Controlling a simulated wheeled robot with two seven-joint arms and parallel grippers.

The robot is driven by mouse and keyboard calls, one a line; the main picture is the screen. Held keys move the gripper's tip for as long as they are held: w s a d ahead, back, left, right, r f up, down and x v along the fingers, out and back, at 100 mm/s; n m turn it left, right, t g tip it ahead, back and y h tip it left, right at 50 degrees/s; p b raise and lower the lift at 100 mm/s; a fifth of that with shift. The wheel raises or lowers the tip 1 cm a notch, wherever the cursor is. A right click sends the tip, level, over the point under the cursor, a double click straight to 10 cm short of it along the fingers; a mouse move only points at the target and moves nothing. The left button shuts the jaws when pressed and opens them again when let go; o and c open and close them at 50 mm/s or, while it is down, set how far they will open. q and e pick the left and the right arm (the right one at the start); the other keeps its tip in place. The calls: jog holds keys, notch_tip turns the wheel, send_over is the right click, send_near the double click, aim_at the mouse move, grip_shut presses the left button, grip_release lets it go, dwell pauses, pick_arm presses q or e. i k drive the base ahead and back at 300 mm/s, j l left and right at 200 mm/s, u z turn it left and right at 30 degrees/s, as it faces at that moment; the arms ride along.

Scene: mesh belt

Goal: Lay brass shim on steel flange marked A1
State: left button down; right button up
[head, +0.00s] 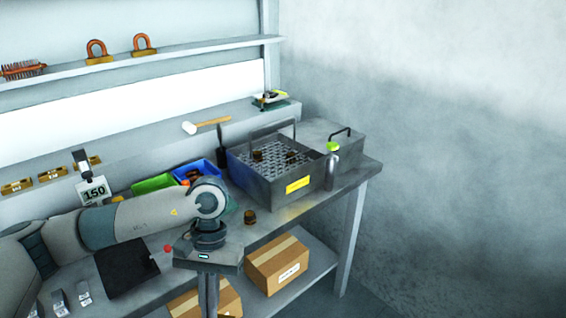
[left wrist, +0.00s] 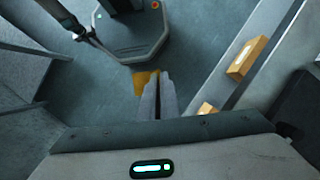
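My left gripper (left wrist: 159,76) shows in the left wrist view, its two grey fingers close together and pointing down past the bench towards the floor. A thin yellow-gold piece, which looks like the brass shim (left wrist: 143,82), sticks out to the left of the fingertips and seems pinched between them. In the head view my left arm reaches in from the left, and its hand points down in front of the bench, with the fingertips out of frame. No flange with a readable A1 mark shows. My right gripper is in neither view.
The bench holds a mesh-bottomed basket (head: 306,202) with dark parts, a grey lidded box (head: 322,134), a green-capped bottle (head: 332,168), a brown cylinder (head: 250,217) and a black pad (head: 127,270). Cardboard boxes (head: 277,266) sit on the lower shelf, also in the left wrist view (left wrist: 247,57).

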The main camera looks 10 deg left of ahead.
aim_at(270, 93)
jog(key=i+l, duration=0.45)
jog(key=i, duration=0.2)
jog(key=i+l, duration=0.5)
jog(key=i, duration=0.15)
